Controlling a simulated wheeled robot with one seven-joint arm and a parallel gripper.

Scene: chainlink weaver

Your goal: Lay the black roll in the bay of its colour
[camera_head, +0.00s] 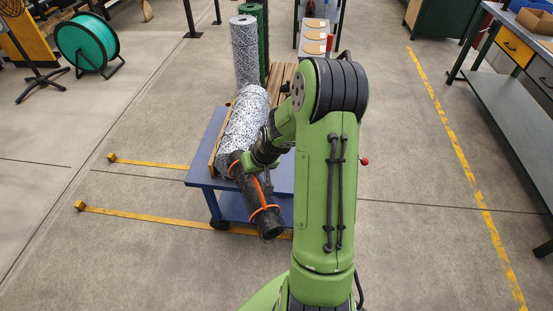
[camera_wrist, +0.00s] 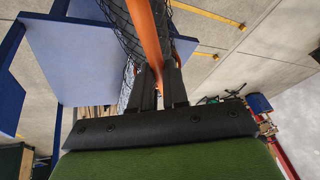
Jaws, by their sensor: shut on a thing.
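The black roll (camera_head: 270,226) is a dark mesh tube with orange bands. Part of the roll is hidden by my wrist. I cannot make out a bay marked black.
The blue cart (camera_head: 200,165) carries a speckled white roll (camera_head: 246,118) lying on wooden slats. A white roll (camera_head: 245,50) and a green roll (camera_head: 262,35) stand behind. Yellow floor strips (camera_head: 150,217) lie left of the cart. A workbench (camera_head: 515,80) stands right; floor between is clear.

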